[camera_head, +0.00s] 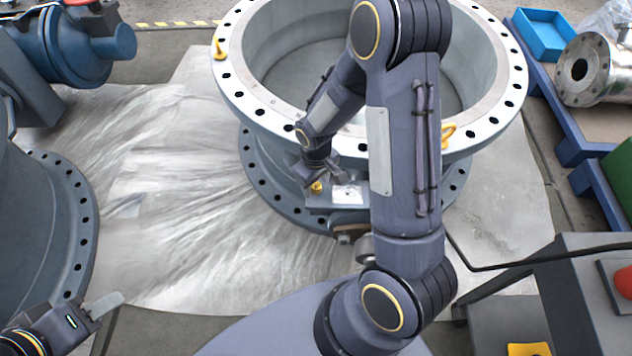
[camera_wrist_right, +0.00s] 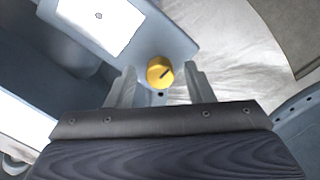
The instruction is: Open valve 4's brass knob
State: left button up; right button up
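The brass knob (camera_wrist_right: 160,72) is a round yellow knob with a dark diagonal mark, on a grey-blue box (camera_wrist_right: 175,32) with a white label. In the head view the knob (camera_head: 316,187) and box (camera_head: 350,209) are low on the front of the big grey flanged valve (camera_head: 262,108). My right gripper (camera_wrist_right: 162,80) is open, one finger on each side of the knob with gaps between. In the head view my right gripper (camera_head: 322,176) is at the knob, partly covering it. My left gripper (camera_head: 98,308) is at the bottom left, far from the knob; its opening is unclear.
A blue-grey flanged body (camera_head: 45,215) stands at the left and a blue valve part (camera_head: 75,45) behind it. A metal pipe fitting (camera_head: 592,70) and blue tray (camera_head: 543,35) are at the right. A red button (camera_head: 622,281) sits near right. The pale floor sheet (camera_head: 190,220) is clear.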

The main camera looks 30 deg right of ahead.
jog(key=c, duration=0.9)
jog(key=shift+n, duration=0.4)
jog(key=n, duration=0.3)
jog(key=shift+n+p, duration=0.3)
jog(key=shift+p, duration=0.05)
jog(key=n+p, duration=0.1)
jog(key=n, duration=0.3)
jog(key=shift+n, duration=0.3)
jog(key=n+p, duration=0.1)
jog(key=n, duration=0.3)
jog(key=shift+r+p, duration=0.1)
jog(key=shift+p, duration=0.2)
jog(key=shift+n+p, duration=0.75)
jog(key=shift+n, duration=1.45)
